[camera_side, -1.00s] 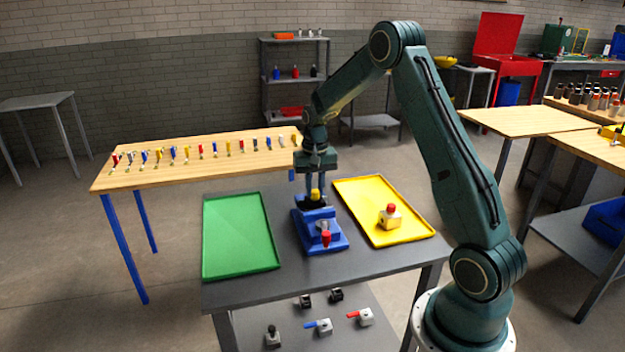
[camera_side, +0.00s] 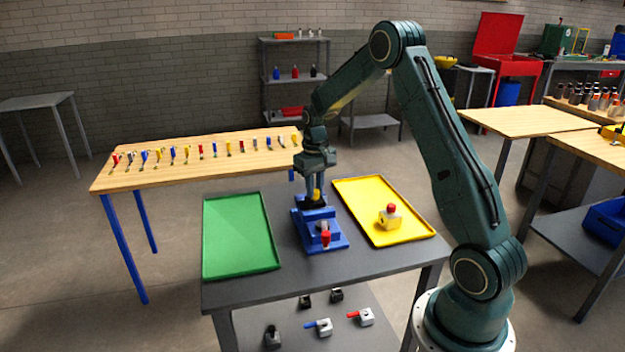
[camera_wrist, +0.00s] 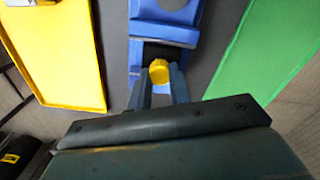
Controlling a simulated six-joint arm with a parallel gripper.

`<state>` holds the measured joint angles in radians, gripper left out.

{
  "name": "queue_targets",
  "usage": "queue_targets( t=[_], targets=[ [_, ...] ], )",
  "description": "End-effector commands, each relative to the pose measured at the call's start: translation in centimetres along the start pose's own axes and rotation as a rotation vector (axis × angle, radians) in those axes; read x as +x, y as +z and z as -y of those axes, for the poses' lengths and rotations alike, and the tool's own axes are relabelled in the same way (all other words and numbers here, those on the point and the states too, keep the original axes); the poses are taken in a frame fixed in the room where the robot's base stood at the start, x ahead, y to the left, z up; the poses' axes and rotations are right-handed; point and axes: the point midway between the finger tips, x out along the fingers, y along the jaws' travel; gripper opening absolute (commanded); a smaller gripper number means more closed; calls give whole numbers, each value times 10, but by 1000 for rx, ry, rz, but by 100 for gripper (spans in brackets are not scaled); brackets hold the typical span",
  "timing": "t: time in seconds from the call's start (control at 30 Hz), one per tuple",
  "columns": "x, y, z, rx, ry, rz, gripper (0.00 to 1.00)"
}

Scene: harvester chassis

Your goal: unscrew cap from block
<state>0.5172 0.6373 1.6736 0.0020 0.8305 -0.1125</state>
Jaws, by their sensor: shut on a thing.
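A yellow cap (camera_side: 317,194) sits on a dark block (camera_side: 310,203) at the back of the blue vise (camera_side: 328,242) on the grey table. My gripper (camera_side: 316,192) points down over the cap with its fingers shut on it. In the wrist view the yellow cap (camera_wrist: 159,72) shows between the two fingertips of my gripper (camera_wrist: 159,78). The dark block (camera_wrist: 165,52) is partly hidden behind the cap and fingers.
A green tray (camera_side: 208,240) lies left of the vise. A yellow tray (camera_side: 363,205) lies right and holds a pale block with a red cap (camera_side: 390,217). The vise has a red-tipped handle (camera_side: 326,239) at its front. A wooden bench (camera_side: 200,172) stands behind.

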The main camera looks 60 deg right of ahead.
Motion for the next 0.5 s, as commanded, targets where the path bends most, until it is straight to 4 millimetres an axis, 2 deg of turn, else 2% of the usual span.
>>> queue_targets(
  t=[0.23, 0.5],
  targets=[
    [0, -1, 0, -50, 0, -3, 0],
    [0, -1, 0, -245, 0, -3, 0]
  ],
)
